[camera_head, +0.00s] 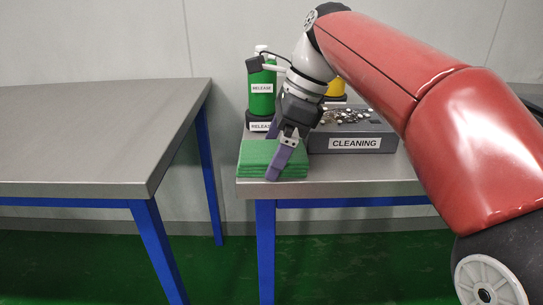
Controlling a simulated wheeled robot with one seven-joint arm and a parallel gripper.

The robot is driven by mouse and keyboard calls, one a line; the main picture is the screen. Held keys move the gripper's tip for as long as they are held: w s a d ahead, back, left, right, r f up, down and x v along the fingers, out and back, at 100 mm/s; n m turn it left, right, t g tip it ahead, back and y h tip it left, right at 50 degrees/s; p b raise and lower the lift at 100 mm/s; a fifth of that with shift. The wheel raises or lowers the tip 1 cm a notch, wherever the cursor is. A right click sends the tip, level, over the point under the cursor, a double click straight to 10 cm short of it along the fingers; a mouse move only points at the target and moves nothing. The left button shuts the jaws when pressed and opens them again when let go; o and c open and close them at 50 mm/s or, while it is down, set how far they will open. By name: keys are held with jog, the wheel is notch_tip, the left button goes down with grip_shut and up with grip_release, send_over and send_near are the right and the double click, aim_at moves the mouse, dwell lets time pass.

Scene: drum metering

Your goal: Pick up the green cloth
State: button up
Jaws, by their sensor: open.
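The green cloth (254,158) lies as a folded, layered stack at the front left of the right-hand table. My gripper (272,155) is open and points down at the cloth. One finger shows in front of the cloth's right part, with its tip near the cloth's front edge. The other finger shows only in part, behind the cloth's back edge. I cannot tell whether the fingers touch the cloth.
A grey box labelled CLEANING (355,143) with small pieces on top stands right of the cloth. A green RELEASE bottle (262,95) stands behind it, with a yellow item (336,88) farther right. A gap separates the bare left table (90,130) from the right one.

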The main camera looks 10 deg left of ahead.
aim_at(275, 150)
jog(key=shift+f, duration=0.1)
jog(key=shift+c, duration=0.3)
jog(key=c, duration=0.9)
jog(key=shift+o, duration=0.2)
notch_tip(275, 150, up, 10)
